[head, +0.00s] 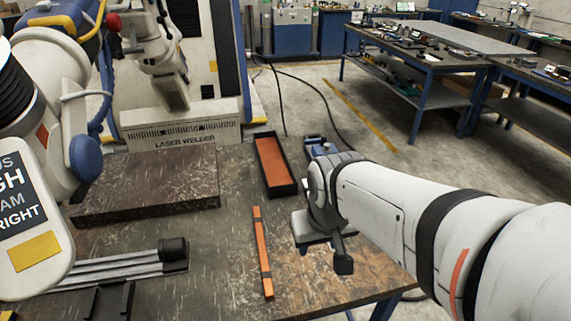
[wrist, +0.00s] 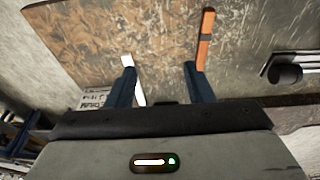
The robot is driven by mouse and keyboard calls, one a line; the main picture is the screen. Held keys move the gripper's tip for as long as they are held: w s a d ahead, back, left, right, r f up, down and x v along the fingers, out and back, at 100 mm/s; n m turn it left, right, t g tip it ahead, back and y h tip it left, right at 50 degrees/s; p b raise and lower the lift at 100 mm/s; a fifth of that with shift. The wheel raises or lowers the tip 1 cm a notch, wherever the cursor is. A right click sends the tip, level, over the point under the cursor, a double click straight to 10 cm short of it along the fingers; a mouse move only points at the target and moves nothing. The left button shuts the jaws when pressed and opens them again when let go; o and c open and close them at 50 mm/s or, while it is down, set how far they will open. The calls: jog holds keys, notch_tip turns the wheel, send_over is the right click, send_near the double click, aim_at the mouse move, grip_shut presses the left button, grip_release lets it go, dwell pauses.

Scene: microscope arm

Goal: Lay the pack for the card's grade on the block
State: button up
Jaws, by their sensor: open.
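An orange pack (head: 262,252), long and thin with dark bands, lies on the table left of my wrist. In the wrist view the orange pack (wrist: 204,40) lies just beyond the right fingertip. My gripper (wrist: 158,66) is open with nothing held; its fingers are hard to make out in the head view. A white strip (wrist: 139,93) shows beside the left finger, partly hidden. Grey rods (head: 130,265) with a black end lie front left, also in the wrist view (wrist: 290,60). A flat brown slab (head: 150,175), which looks like the block, lies bare. Small print (wrist: 93,98) is unreadable.
A black-rimmed tray with an orange floor (head: 272,160) stands at the table's back edge. A laser welder (head: 180,135) stands behind the slab. The table (head: 215,270) is clear between slab and orange pack.

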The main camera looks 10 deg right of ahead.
jog(key=w+d+f+t, duration=0.2)
jog(key=w+d+f, duration=0.1)
jog(key=w, duration=0.4)
jog(key=w+d+f+t+b, duration=0.1)
jog(key=w+d+f+t, duration=0.1)
jog(key=w+d+f, duration=0.2)
jog(key=w+d+f+t, duration=0.1)
jog(key=w+d+f, duration=0.3)
jog(key=w+f, duration=0.3)
jog(key=shift+w+d+t, duration=0.1)
jog(key=shift+w+t, duration=0.3)
jog(key=shift+w, duration=1.05)
jog(key=x, duration=0.2)
jog(key=b+x, duration=0.1)
jog(key=x, duration=0.5)
jog(key=shift+a+b, duration=0.4)
grip_shut()
